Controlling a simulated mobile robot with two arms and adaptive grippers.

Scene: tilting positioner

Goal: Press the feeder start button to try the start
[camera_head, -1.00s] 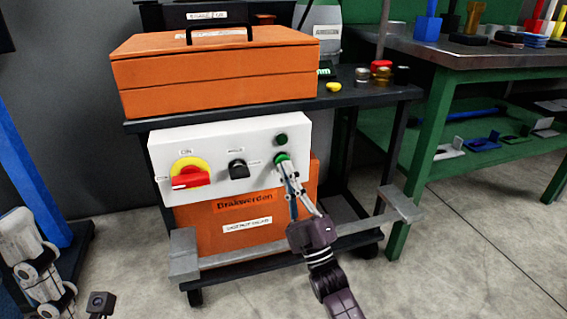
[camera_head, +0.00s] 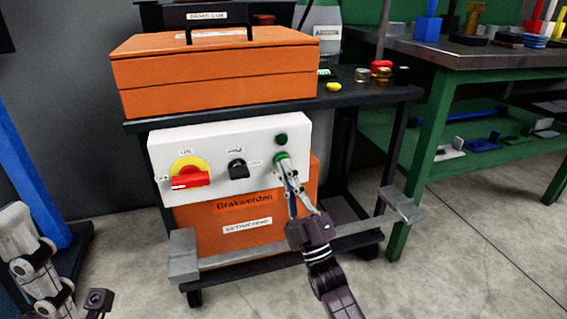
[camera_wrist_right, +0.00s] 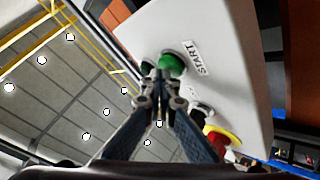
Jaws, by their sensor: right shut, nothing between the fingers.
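The green start button (camera_head: 281,157) is on the right of a white control panel (camera_head: 215,141). In the right wrist view the green button (camera_wrist_right: 174,62) has a START label beside it. My right gripper (camera_head: 283,165) is shut and empty. Its fingertips are right at the button and cover part of it in the head view; I cannot tell whether they touch or press it. The fingertips (camera_wrist_right: 159,75) also overlap the button's edge in the wrist view. My left gripper (camera_head: 30,245) shows only in part at the lower left, and its opening is unclear.
A dark green round element (camera_head: 281,139) sits just above the button. A black selector knob (camera_head: 238,169) and a red-yellow rotary switch (camera_head: 190,176) are to the left. An orange case (camera_head: 215,75) stands above the panel. A grey bar (camera_head: 270,247) crosses below.

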